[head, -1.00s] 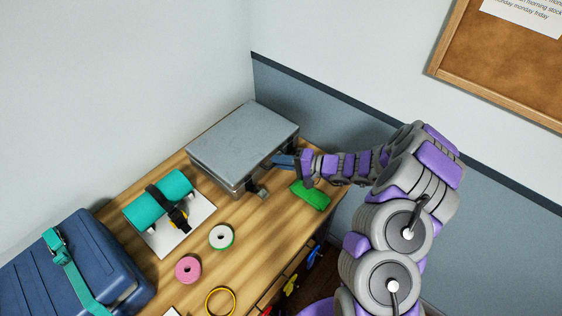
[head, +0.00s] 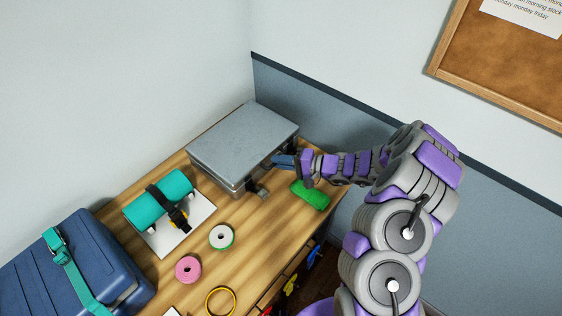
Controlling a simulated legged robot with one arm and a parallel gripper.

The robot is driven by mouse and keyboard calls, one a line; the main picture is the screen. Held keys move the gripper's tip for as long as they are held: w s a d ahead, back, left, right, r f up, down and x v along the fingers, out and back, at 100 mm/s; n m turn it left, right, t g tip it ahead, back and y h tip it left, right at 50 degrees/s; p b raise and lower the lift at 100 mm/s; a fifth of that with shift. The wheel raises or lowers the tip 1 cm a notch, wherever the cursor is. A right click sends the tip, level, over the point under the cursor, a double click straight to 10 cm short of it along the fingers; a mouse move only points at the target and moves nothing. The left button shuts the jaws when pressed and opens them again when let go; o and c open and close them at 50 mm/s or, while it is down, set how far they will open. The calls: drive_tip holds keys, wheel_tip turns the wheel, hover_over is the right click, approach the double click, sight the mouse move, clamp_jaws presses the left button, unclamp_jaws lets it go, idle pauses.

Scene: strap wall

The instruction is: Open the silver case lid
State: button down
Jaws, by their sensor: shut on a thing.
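The silver case (head: 243,140) lies flat on the wooden table near the room corner, its lid down. A small latch (head: 262,192) hangs at its front side and sticks out over the table. My gripper (head: 276,162) is at the right end of the case's front side. Its fingers are shut on a part of the case there, which I take to be a latch. The fingers and the case's edge hide most of the held part.
A green block (head: 311,195) lies just below my gripper. A teal roll (head: 159,200) on a white board (head: 168,236), a white-green ring (head: 221,237), a pink ring (head: 188,269) and a yellow ring (head: 220,302) lie left. A blue suitcase (head: 85,265) stands far left.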

drive_tip(key=shift+s+f, duration=0.1)
idle(0.3)
drive_tip(key=shift+a+r+h+p, duration=0.1)
drive_tip(key=shift+r+h+p, duration=0.2)
drive_tip(key=shift+r+p, duration=0.55)
drive_tip(key=w+a+r+m+g+h+p, duration=0.1)
drive_tip(key=w+a+r+g+h+p, duration=0.15)
drive_tip(key=r+p, duration=0.6)
drive_tip(key=w+a+r+m+g+h+p, duration=0.1)
drive_tip(key=w+a+r+h+p, duration=0.25)
drive_tip(key=r+p, duration=0.5)
drive_tip(key=w+a+r+p, duration=0.3)
drive_tip(key=w+a, duration=0.2)
drive_tip(key=a, duration=0.2)
drive_tip(key=w+a+r+p, duration=0.4)
drive_tip(key=w+a, duration=0.1)
drive_tip(key=a, duration=0.2)
drive_tip(key=shift+r, duration=0.2)
